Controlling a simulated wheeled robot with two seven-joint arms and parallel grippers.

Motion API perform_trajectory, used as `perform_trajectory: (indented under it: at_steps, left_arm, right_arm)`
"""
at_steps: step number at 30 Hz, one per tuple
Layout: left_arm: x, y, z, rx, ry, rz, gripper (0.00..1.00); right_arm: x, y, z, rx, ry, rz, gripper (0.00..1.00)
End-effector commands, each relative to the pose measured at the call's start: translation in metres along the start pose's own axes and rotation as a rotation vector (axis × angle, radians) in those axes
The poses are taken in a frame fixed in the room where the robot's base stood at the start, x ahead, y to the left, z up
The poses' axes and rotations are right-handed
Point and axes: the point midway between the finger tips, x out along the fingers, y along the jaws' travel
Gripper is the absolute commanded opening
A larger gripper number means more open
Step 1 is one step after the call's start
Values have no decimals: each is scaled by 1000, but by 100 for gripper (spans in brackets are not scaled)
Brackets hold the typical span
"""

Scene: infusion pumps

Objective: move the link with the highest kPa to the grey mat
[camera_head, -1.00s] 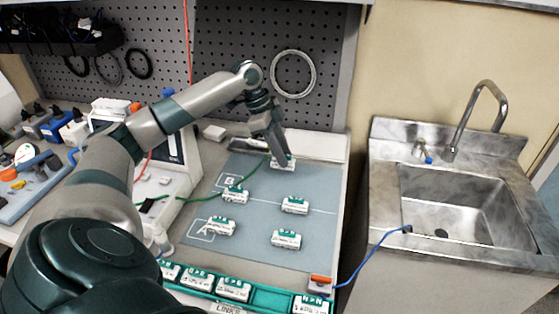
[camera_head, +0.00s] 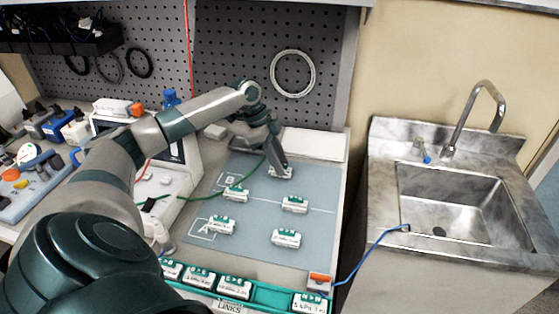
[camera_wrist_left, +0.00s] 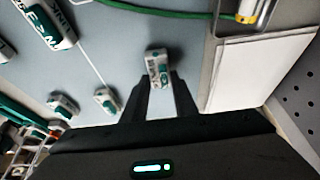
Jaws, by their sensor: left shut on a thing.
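My left gripper (camera_head: 278,166) is shut on a small white-and-green link (camera_head: 280,173) at the back of the blue-grey mat (camera_head: 262,220). In the left wrist view this link (camera_wrist_left: 157,68) sits between the two fingertips. Other links rest on the mat: one (camera_head: 235,194) by the box marked B, one (camera_head: 294,205) at right centre, one (camera_head: 221,225) by the box marked A, and one (camera_head: 286,238) at front right. Their kPa labels are too small to read. Whether the held link touches the mat is unclear. My right gripper is out of view.
A green tray (camera_head: 262,293) marked LINKS holds several more links at the front. A pale flat panel (camera_head: 314,144) lies behind the mat. A white device (camera_head: 165,185) with a green cable stands left. A metal sink (camera_head: 465,205) is at right.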

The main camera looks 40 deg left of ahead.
Motion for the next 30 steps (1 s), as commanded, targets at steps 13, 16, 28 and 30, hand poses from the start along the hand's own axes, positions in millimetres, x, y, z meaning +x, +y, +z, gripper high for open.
perform_trajectory:
  at_steps: [13,16,28,30]
  left_arm:
    - [3,0,2,1,0,-1,33]
    - [3,0,2,1,0,-1,44]
    - [-1,0,0,0,-1,-1,44]
    - [-4,0,0,0,-1,-1,44]
  right_arm:
    - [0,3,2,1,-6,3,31]
    - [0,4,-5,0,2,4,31]
    - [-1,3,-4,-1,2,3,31]
    - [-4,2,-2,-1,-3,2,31]
